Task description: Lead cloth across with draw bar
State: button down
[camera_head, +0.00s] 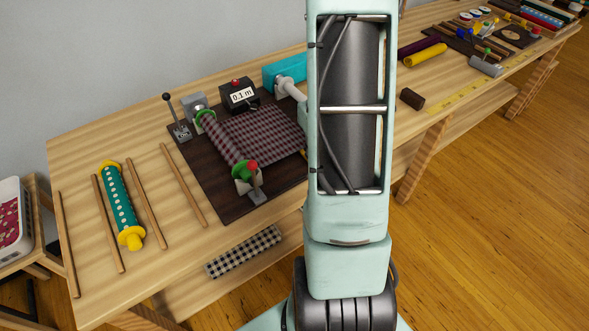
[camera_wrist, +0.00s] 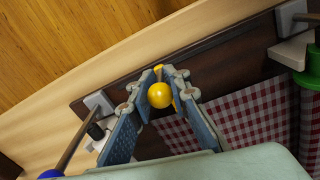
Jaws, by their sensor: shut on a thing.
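A red-and-white checked cloth (camera_head: 262,137) lies flat on the dark board (camera_head: 235,205), running right from a checked roll (camera_head: 222,138) until my arm hides it. In the wrist view, the cloth (camera_wrist: 245,118) hangs or lies beside and below my gripper (camera_wrist: 163,76). My gripper is shut on a yellow knob (camera_wrist: 160,95), apparently the draw bar's handle. The rest of the bar is mostly hidden by the fingers. In the head view my gripper and the bar are behind my arm.
A counter box (camera_head: 240,95) reads 0.1 m. A teal dotted roll (camera_head: 120,205) and several wooden rods lie left. A yellow roll (camera_head: 425,55) lies right of my arm.

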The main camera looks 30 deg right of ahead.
jog(key=d, duration=0.5)
jog(key=shift+w+d, duration=0.1)
jog(key=shift+d, duration=0.6)
jog(key=shift+r, duration=0.1)
jog(key=c, duration=2.1)
grip_release()
jog(key=shift+d, duration=0.1)
notch_tip(320, 180, up, 12)
jog(key=shift+f, duration=0.1)
